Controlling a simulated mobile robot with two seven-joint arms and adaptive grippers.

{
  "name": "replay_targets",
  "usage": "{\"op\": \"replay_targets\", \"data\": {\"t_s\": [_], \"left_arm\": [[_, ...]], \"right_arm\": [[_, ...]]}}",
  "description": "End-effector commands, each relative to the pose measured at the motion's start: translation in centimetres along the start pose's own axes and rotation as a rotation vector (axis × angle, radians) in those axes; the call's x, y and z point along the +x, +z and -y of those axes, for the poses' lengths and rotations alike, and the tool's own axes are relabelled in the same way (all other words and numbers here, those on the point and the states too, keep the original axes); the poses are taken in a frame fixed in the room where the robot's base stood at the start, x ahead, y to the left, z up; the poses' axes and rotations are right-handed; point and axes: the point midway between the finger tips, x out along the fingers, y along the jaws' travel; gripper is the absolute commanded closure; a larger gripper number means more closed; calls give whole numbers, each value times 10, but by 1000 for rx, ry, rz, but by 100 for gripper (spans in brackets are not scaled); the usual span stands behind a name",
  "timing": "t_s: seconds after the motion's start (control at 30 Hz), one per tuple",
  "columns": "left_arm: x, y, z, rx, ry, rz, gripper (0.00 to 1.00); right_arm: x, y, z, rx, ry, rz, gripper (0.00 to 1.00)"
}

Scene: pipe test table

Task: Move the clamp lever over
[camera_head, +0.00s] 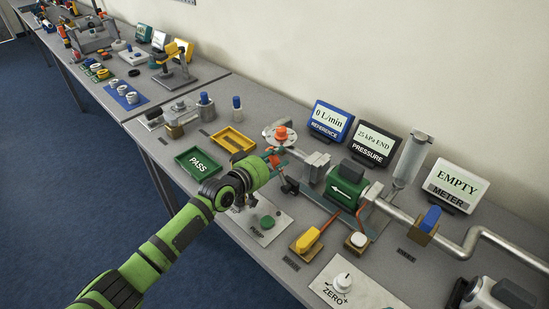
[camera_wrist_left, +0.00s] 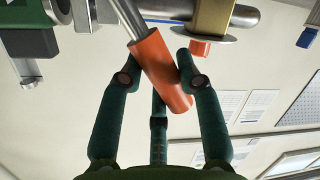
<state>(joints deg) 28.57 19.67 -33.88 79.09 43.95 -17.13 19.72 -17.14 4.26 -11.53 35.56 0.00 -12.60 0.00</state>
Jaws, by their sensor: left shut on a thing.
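The clamp lever is a metal rod with an orange grip; the grip (camera_wrist_left: 161,72) is large in the left wrist view, with the rod running up and to the left. In the head view only a small orange part of the lever (camera_head: 271,152) shows beside my left fingers. My left gripper (camera_head: 276,159) is shut on the orange grip, near the left end of the pipe line. In the left wrist view its dark green fingers (camera_wrist_left: 160,56) stand on either side of the grip. The gripper hides most of the lever in the head view. My right gripper is not in view.
The green PASS tray (camera_head: 198,163) and a yellow tray (camera_head: 232,139) lie left of my gripper. A green pump button (camera_head: 267,222) and a yellow-handled valve (camera_head: 309,240) are in front. The pipe with its green unit (camera_head: 347,186) runs right. Display screens (camera_head: 371,144) stand behind.

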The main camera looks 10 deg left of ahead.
Motion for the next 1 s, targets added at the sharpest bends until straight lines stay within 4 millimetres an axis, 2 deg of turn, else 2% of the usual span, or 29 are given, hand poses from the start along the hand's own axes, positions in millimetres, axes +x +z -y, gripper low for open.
{"op": "replay_targets", "data": {"t_s": [0.63, 0.67, 0.7, 0.73, 1.0], "left_arm": [[0, 5, 1, -57, 3, 13, 100], [0, 5, 1, -58, 3, 13, 62], [0, 5, 1, -57, 3, 13, 46], [0, 5, 1, -57, 3, 13, 40], [0, 4, 0, -53, 5, 11, 40]], "right_arm": [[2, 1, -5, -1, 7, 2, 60], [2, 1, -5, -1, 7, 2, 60], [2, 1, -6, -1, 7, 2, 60], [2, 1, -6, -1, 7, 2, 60], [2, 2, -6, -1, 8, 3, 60]]}}
